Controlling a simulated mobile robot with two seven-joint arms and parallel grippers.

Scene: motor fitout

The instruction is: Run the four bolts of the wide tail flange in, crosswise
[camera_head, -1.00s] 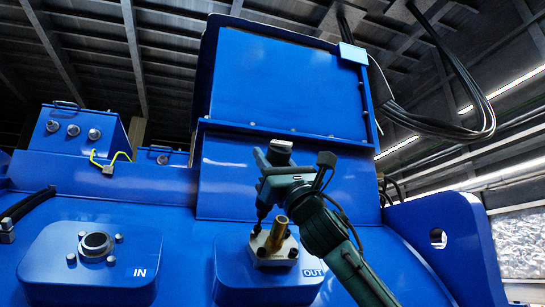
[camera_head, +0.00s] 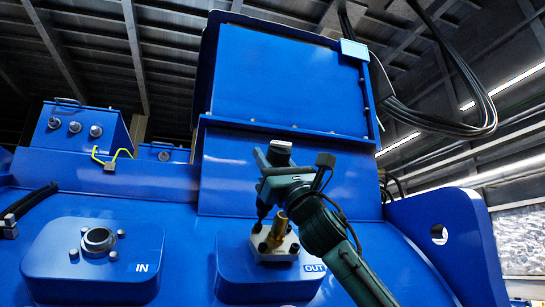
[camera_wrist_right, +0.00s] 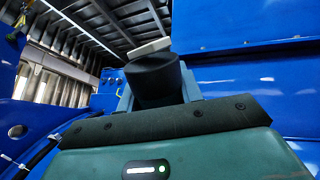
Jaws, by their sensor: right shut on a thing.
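The tail flange, a pale square plate (camera_head: 272,251) with a brass pipe stub (camera_head: 276,231), lies on the blue pad marked OUT. Dark bolt heads show at its corners, including a front-left bolt (camera_head: 263,247) and a front-right bolt (camera_head: 294,248). My right gripper (camera_head: 272,186) is shut on an upright dark tool (camera_head: 263,208). The tool's lower end is at the flange's back-left corner; I cannot tell whether it sits on the bolt there. In the right wrist view the tool shows as a dark cylinder (camera_wrist_right: 153,80). My left gripper is out of view.
The IN port (camera_head: 98,240) with several studs is on a blue pad at left. A tall blue housing (camera_head: 285,80) rises behind the flange. A blue side plate (camera_head: 445,240) stands at right, cables (camera_head: 470,110) hang above it, and a yellow-green hook (camera_head: 112,158) is at left.

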